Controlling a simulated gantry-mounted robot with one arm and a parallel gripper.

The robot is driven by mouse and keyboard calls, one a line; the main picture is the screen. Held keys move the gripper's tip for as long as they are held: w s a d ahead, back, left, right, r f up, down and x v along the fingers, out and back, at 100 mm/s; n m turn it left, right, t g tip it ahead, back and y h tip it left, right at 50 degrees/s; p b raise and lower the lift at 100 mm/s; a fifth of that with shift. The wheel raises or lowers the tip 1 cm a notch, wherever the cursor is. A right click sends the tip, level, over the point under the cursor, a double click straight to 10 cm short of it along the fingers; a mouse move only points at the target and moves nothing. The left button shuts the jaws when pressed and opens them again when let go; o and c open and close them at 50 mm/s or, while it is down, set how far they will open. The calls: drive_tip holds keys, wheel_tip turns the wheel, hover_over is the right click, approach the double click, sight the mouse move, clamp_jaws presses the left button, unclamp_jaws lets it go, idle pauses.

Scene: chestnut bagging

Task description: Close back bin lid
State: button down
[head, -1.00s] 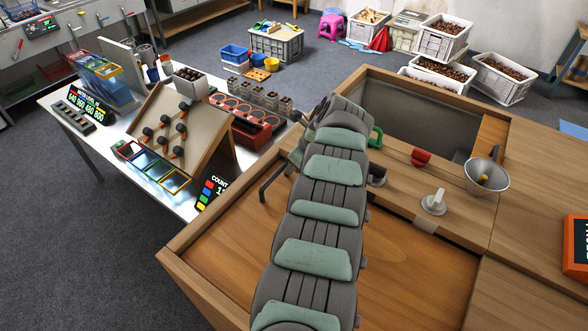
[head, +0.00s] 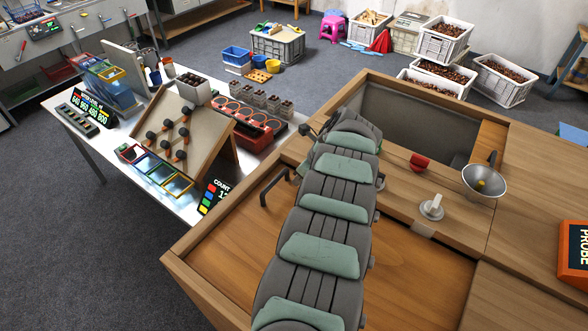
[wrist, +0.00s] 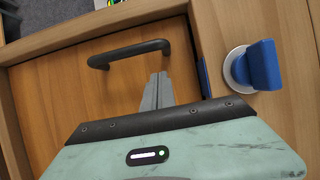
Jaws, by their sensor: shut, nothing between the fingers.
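The back bin (head: 398,113) is an open, dark grey well at the back of the wooden bench in the head view. A strip of wooden panel (head: 490,138), apparently its lid, shows at the right end of the opening. A separate wooden panel (head: 225,240) with a black bar handle (head: 275,187) covers the front section. In the wrist view, my gripper (wrist: 162,77) is shut and empty over a wooden panel (wrist: 60,95), just below a black bar handle (wrist: 128,53). I cannot tell whether they touch. In the head view my arm hides the gripper.
A blue knob (wrist: 262,65) on a white base stands right of the gripper. A red knob (head: 420,162), a white knob (head: 432,207) and a metal funnel (head: 484,180) sit on the divider and deck. A sorting table with a sloped board (head: 205,130) stands at left.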

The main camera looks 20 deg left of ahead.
drive_tip(key=shift+s+d+r, duration=0.1)
drive_tip(key=shift+d+r, duration=0.15)
drive_tip(key=shift+d, duration=0.25)
drive_tip(key=shift+s+d+r, duration=0.1)
drive_tip(key=shift+d+r, duration=0.15)
drive_tip(key=shift+d, duration=0.25)
drive_tip(key=p+v, duration=0.3)
drive_tip(key=v, duration=0.5)
drive_tip(key=shift+r, duration=0.3)
